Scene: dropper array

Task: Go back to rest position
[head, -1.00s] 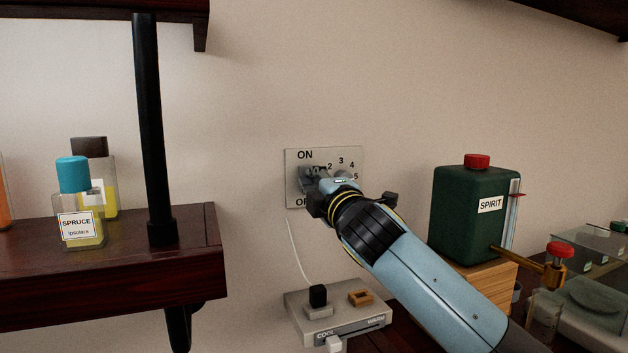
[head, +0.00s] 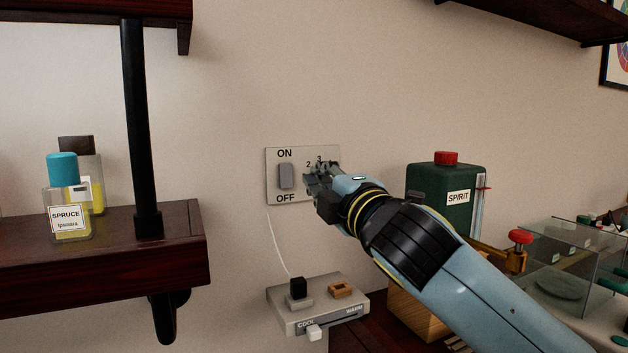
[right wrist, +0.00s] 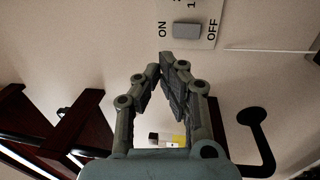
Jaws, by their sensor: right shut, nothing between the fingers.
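My right gripper (head: 318,180) is shut and empty, in front of the wall panel (head: 272,197). It hides part of the numbered dial at the panel's right. The grey rocker switch (head: 286,176) between ON and OFF is in plain view, left of the fingertips. In the right wrist view the fingers of the gripper (right wrist: 163,65) meet at their tips, and the switch (right wrist: 187,31) shows beyond them, apart from them. My left gripper is not in view.
Below the panel is a box with a COOL/WARM slider (head: 315,332). A green SPIRIT container (head: 440,180) stands behind my right arm on a wooden block. A dark shelf (head: 180,255) with SPRUCE bottle (head: 66,200) is at left. A glass case (head: 560,245) stands at right.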

